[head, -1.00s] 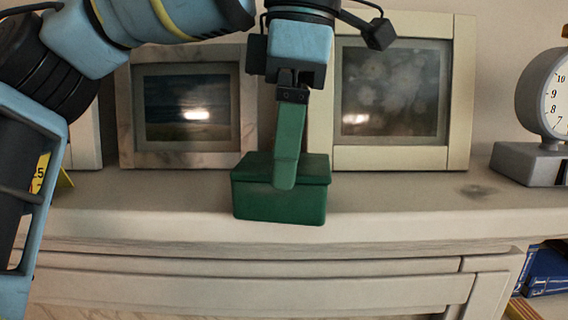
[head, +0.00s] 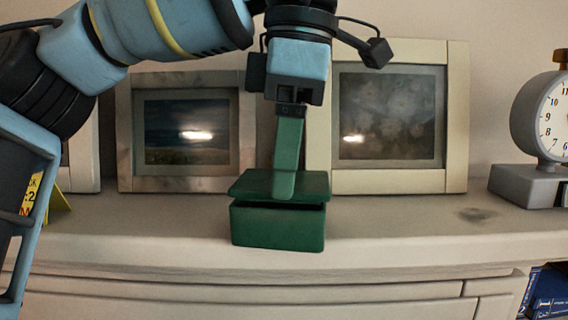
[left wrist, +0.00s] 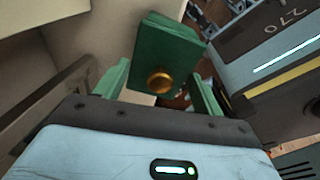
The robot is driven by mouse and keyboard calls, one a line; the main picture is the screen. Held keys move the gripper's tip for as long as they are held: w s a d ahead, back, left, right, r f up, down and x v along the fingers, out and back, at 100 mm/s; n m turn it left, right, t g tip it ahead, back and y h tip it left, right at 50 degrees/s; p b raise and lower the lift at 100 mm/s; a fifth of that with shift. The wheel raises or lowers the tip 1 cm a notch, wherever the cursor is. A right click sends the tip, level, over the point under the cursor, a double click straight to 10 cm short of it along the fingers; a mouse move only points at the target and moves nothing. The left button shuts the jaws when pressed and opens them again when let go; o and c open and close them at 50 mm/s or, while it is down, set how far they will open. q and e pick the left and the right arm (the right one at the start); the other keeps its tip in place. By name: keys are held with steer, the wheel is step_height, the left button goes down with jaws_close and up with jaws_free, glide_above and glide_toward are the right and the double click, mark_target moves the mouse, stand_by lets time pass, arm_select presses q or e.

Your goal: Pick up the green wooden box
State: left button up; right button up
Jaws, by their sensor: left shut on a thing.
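The green wooden box (head: 278,228) stands on the pale mantel-like shelf in the head view. Its lid (head: 255,187) sits slightly raised and tilted, with a dark gap between lid and body. My left gripper (head: 286,188) comes down from above, its green fingers at the lid, shut on it. In the left wrist view, the green lid (left wrist: 172,52) with a round brass knob (left wrist: 160,80) shows between the two fingers; the exact contact is hard to see. The box body still rests on the shelf. My right gripper is not in view.
Two framed pictures stand behind the box, one left (head: 188,132) and one right (head: 390,117). A grey dial scale (head: 543,125) stands at the right. The shelf (head: 410,228) is bare between box and scale. Blue books (head: 548,290) show at lower right.

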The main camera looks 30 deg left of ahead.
arm_select(q)
step_height(320, 180, up, 2)
steer(key=shift+r, duration=0.15)
steer(key=shift+d+r, duration=0.2)
steer(key=shift+d, duration=0.05)
steer(key=d+r, duration=0.1)
steer(key=d, duration=1.4)
steer(key=shift+d+r, duration=0.2)
steer(key=shift+d, duration=0.1)
steer(key=shift+f, duration=0.1)
